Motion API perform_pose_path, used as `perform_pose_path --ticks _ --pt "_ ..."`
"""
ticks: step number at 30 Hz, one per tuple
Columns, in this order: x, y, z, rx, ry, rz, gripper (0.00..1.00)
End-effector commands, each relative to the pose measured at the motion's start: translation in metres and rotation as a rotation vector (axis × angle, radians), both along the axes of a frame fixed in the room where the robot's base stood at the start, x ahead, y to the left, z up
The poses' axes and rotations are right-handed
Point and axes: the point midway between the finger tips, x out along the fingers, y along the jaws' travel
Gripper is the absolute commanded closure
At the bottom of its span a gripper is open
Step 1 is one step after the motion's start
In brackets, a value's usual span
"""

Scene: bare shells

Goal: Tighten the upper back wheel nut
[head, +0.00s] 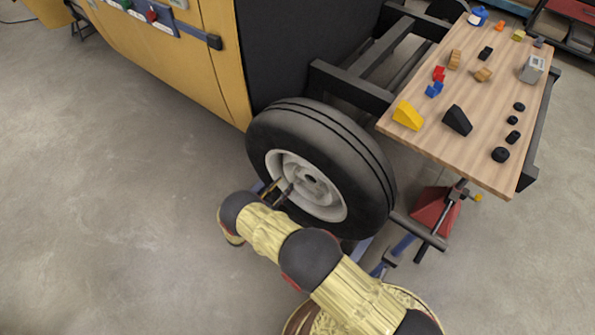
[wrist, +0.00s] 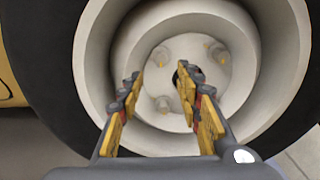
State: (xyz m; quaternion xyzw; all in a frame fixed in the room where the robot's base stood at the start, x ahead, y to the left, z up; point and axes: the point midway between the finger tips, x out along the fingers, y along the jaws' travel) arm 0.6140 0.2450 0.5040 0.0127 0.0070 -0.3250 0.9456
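The wheel (head: 318,125) has a black tyre and a pale rim, and stands upright at the rear of the yellow vehicle. In the wrist view its pale hub shows several stud ends with yellowish tips: one upper left (wrist: 161,56), one upper right (wrist: 216,50) and one lower left (wrist: 160,103). A dark round centre (wrist: 181,74) is partly behind the right finger, which may hide another stud. My gripper (wrist: 160,82) is open and empty, its yellow-padded fingers spread before the left part of the hub. In the head view my gripper (head: 280,191) reaches in front of the rim.
A wooden board (head: 465,160) at the right carries several small blocks and black round parts. A red jack-like stand (head: 437,212) with a bar is below it. The yellow vehicle body (head: 190,55) and dark frame (head: 350,85) are behind the wheel. Floor at the left is clear.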

Motion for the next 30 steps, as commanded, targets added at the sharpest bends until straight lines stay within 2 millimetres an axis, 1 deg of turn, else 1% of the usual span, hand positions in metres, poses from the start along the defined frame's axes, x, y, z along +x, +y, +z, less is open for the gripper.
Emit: perform_pose_path --ticks 2,5,13,18,23,30 --pt "0.001 -0.002 0.005 -0.025 -0.009 0.003 0.65" --pt "0.008 -0.007 0.005 -0.031 -0.007 0.0 0.65" --pt "0.039 -0.033 0.004 -0.029 -0.004 -0.002 0.65" --pt "0.055 -0.045 0.004 -0.029 -0.004 -0.001 0.65" --pt "0.06 -0.049 0.005 -0.029 -0.004 -0.001 0.65" --pt "0.061 -0.049 0.006 -0.029 -0.004 0.0 0.65"
